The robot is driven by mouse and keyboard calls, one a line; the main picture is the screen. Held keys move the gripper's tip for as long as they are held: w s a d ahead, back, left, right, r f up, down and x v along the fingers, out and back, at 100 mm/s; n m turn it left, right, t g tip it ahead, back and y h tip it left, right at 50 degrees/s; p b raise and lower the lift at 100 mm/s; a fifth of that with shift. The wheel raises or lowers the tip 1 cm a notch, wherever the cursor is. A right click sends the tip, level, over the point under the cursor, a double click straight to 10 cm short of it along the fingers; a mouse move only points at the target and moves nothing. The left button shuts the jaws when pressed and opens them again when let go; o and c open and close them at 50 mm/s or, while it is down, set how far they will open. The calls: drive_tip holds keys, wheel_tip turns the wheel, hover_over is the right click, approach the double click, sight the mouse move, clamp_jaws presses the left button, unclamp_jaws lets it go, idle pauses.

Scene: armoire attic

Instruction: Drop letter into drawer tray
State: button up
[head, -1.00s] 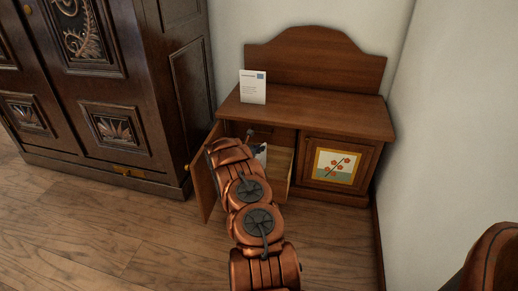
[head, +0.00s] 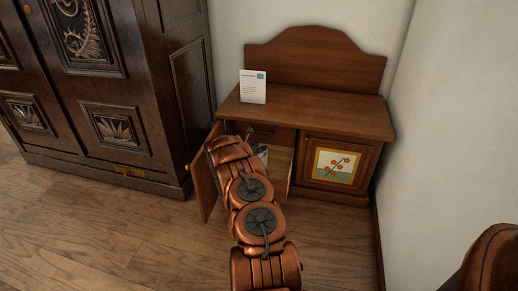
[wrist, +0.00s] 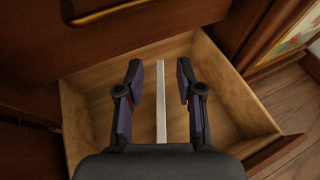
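The drawer tray (wrist: 95,110) is a light wooden box, pulled out inside the open left side of the small cabinet; part of it shows in the head view (head: 281,166). My gripper (wrist: 160,78) is open over the tray, fingers pointing inward. A thin white strip (wrist: 161,100), apparently the letter seen edge-on, lies between the fingers with a gap on each side. I cannot tell whether it rests on the tray floor. In the head view my arm hides most of the gripper; a small pale patch (head: 262,151) shows beside it.
A white card with a blue stamp (head: 252,87) stands on the cabinet top (head: 320,108). The cabinet's left door (head: 204,180) is open beside my arm. A dark armoire (head: 110,90) stands left, a wall right. A drawer front with a handle (wrist: 120,12) is beyond the fingers.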

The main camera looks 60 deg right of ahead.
drive_tip(key=p+v, duration=0.2)
drive_tip(key=v, duration=0.5)
drive_tip(key=shift+a, duration=0.2)
drive_tip(key=shift+w, duration=0.1)
idle(0.4)
